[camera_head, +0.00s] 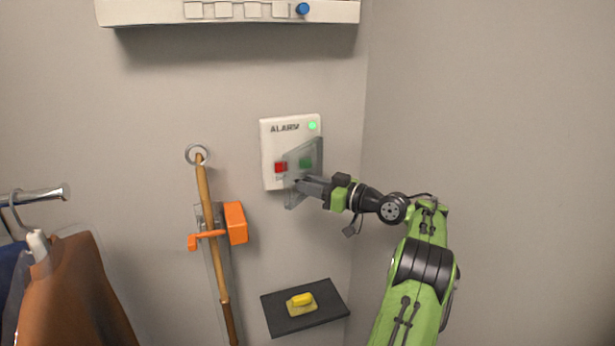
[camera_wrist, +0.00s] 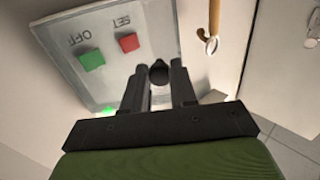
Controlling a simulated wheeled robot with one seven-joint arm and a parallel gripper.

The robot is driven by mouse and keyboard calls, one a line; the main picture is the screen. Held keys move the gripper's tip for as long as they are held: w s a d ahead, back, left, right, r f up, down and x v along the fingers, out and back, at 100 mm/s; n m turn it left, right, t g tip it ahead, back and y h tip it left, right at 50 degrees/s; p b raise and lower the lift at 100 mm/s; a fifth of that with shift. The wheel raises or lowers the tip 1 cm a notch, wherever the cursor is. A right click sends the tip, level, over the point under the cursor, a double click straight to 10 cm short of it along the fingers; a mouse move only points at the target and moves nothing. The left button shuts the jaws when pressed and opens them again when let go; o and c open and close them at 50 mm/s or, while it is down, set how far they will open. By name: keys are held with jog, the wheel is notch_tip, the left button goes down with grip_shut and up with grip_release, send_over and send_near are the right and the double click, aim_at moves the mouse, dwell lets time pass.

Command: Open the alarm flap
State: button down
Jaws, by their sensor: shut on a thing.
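The white alarm box (camera_head: 268,150) is on the wall, with a green lamp (camera_head: 312,126), a red button (camera_head: 280,167) and a green button (camera_head: 306,163). Its clear grey flap (camera_head: 313,152) stands slanted out from the box, partly open; its left edge reaches out past the box's lower edge. My gripper (camera_head: 300,184) is at the flap's lower left part. In the wrist view, my gripper (camera_wrist: 160,82) is shut on a dark knob (camera_wrist: 158,72), which appears to be the flap's. The buttons show behind it, the green one (camera_wrist: 92,60) and the red one (camera_wrist: 129,42).
A wooden pole (camera_head: 211,215) with an orange clamp (camera_head: 236,223) stands left of the box. Below is a dark shelf (camera_head: 327,296) with a yellow item (camera_head: 300,301). A white unit (camera_head: 150,12) hangs above. A side wall (camera_head: 480,120) is close on the right.

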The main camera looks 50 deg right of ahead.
jog(key=shift+r, duration=0.1)
jog(key=c, duration=0.9)
grip_release()
notch_tip(320, 180, up, 10)
jog(key=p, duration=0.3)
jog(key=shift+c, duration=0.5)
